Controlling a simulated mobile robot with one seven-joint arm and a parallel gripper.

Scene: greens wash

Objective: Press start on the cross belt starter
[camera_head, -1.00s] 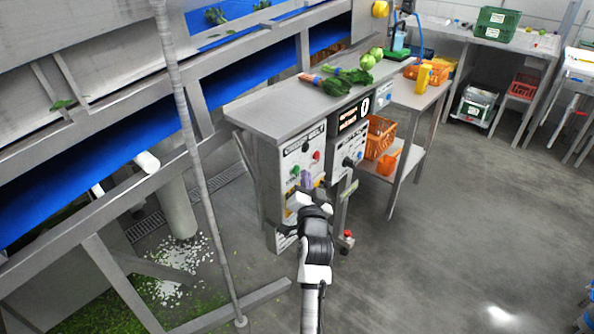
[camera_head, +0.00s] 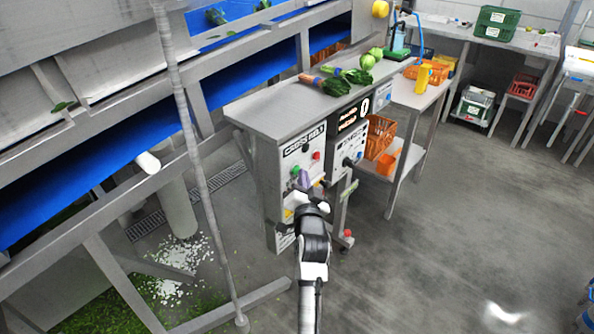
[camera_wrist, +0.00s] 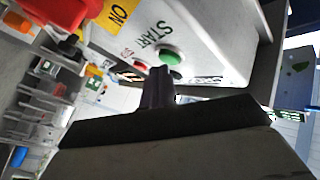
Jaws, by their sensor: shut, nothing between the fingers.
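The cross belt starter (camera_head: 291,160) is a light grey box labelled CROSS BELT on the end of the steel bench. Its green start button (camera_head: 295,170) is on the left of the panel, with a red button (camera_head: 316,156) to its right. My gripper (camera_head: 304,180) is shut and empty in front of the panel, just below and right of the green button. In the wrist view the green button (camera_wrist: 170,56) shows beside the word START, close past the dark fingertips (camera_wrist: 158,82). I cannot tell whether the fingers touch it; a gap seems to show.
A second control box (camera_head: 346,150) with a lit display above it stands to the right. A yellow ON label (camera_wrist: 119,14) and a red part (camera_wrist: 60,12) lie close by in the wrist view. Greens (camera_head: 334,84) lie on the bench. Open floor (camera_head: 460,230) is at right.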

